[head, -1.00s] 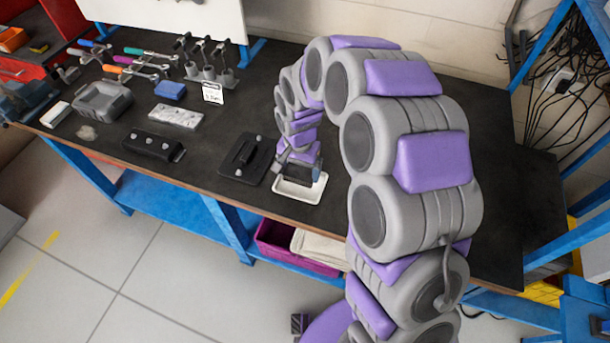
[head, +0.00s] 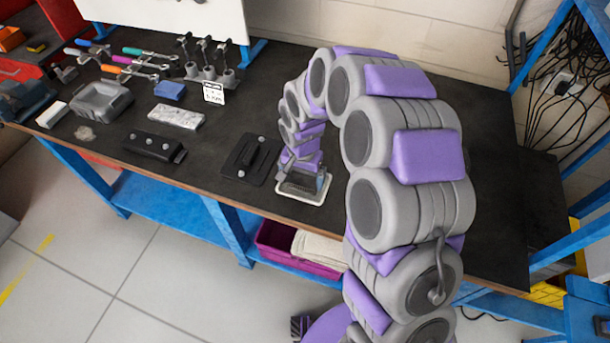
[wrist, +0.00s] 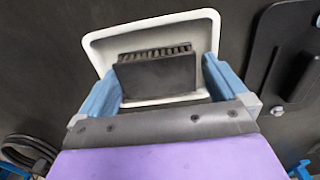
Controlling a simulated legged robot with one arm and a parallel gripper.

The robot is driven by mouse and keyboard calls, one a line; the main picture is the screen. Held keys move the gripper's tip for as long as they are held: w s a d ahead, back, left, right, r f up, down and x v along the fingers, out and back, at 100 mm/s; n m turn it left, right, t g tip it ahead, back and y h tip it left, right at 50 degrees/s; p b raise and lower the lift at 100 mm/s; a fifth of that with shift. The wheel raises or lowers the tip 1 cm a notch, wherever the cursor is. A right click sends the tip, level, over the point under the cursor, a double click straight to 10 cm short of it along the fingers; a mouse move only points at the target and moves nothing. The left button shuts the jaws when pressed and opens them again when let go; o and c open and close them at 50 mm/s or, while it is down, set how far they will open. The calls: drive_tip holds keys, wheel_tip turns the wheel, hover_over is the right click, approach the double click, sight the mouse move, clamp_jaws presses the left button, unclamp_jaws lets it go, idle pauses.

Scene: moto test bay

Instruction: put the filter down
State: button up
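The filter, a dark block with a ridged edge, lies within the white tray (head: 303,200) in the head view. In the wrist view the filter (wrist: 155,74) sits inside the rim of the white tray (wrist: 150,28), slightly tilted in the picture. My gripper (wrist: 163,78) is over the tray with its two blue fingers on either side of the filter. A pale gap shows between the filter and the right finger; the left finger is close beside it, and contact there cannot be told. In the head view my gripper (head: 304,186) is low at the tray.
A black plate with a handle (head: 251,160) lies just left of the tray. A black bar (head: 154,147), a grey block (head: 176,116), a grey bin (head: 103,101) and tools stand farther left. The bench's front edge (head: 235,195) is close to the tray.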

sight(306, 179)
drive_tip(key=shift+a, duration=0.15)
drive_tip(key=shift+d+r, duration=0.1)
drive_tip(key=shift+d, duration=0.1)
drive_tip(key=r, duration=0.3)
drive_tip(key=d+r+p, duration=0.1)
drive_tip(key=r, duration=0.1)
drive_tip(key=shift+r, duration=0.35)
drive_tip(key=s+d+r+n, duration=0.2)
drive_tip(key=s+d+r, duration=0.2)
drive_tip(key=s+r, duration=0.6)
drive_tip(key=s+d+r, duration=0.1)
drive_tip(key=s+d, duration=0.2)
drive_tip(key=s, duration=0.4)
drive_tip(key=s+d+r+n+g, duration=0.1)
drive_tip(key=s+d+r, duration=0.1)
drive_tip(key=s, duration=0.6)
drive_tip(key=s+d+r+n, duration=0.1)
drive_tip(key=s+d+r, duration=0.1)
drive_tip(key=s+d, duration=0.2)
drive_tip(key=s+p, duration=0.1)
drive_tip(key=s, duration=0.2)
drive_tip(key=shift+s+d+g, duration=0.15)
drive_tip(key=shift+g, duration=0.25)
